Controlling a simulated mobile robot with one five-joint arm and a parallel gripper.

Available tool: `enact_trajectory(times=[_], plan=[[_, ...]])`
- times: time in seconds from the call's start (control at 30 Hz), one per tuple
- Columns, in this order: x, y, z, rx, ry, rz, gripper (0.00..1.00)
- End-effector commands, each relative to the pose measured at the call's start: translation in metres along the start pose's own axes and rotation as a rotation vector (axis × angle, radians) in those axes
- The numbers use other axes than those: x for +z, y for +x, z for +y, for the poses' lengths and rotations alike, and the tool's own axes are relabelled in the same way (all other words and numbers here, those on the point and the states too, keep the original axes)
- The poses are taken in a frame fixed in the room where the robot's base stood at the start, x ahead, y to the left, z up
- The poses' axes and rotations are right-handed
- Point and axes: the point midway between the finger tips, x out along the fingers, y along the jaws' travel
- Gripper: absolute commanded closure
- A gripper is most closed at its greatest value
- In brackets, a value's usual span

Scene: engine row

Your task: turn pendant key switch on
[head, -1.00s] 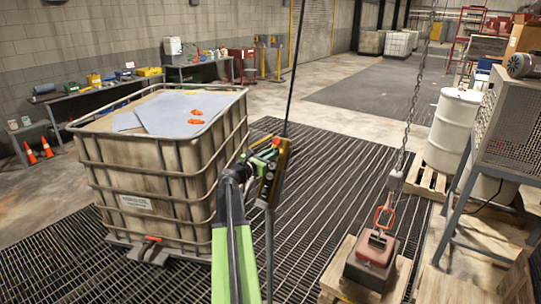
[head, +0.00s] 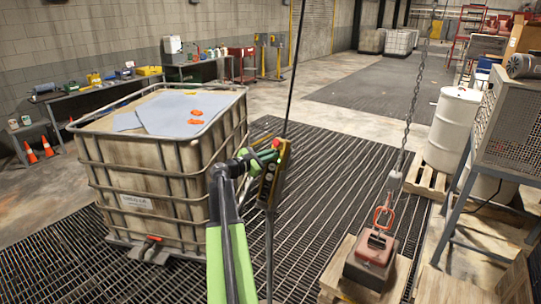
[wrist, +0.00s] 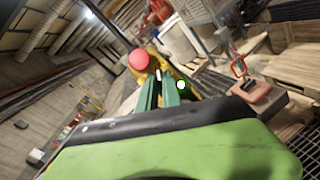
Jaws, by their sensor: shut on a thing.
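The yellow and black pendant (head: 272,182) hangs on a dark cable right of the large caged tank in the head view. It is slightly tilted, with a red button (head: 276,144) near its top. The pendant's yellow body (wrist: 152,62) and red button (wrist: 138,60) also show in the wrist view, beyond the fingertips. My gripper (head: 262,157) reaches the pendant's upper part from the left. In the wrist view its green fingers (wrist: 164,90) are close together and shut at the pendant's face. The key switch between them is hidden.
The caged tank (head: 165,175) stands close left of my arm. A chain with a hook (head: 383,213) holds a red-topped block (head: 371,255) on a pallet at right. A white drum (head: 452,125) and mesh-sided stand (head: 505,120) are farther right. Grated floor lies between.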

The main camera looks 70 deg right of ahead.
Motion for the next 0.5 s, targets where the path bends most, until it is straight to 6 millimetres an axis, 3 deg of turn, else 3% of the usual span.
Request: enact_trajectory(times=[0.07, 0.1, 0.23, 0.5], plan=[[-0.0002, -0.0001, -0.0003, 0.0, 0.001, 0.0, 1.0], [-0.0002, -0.0002, -0.0003, 0.0, 0.0, 0.0, 0.87], [-0.0002, -0.0002, -0.0002, 0.0, -0.001, 0.0, 0.7], [-0.0003, -0.0006, 0.0, 0.001, -0.002, 0.001, 0.69]])
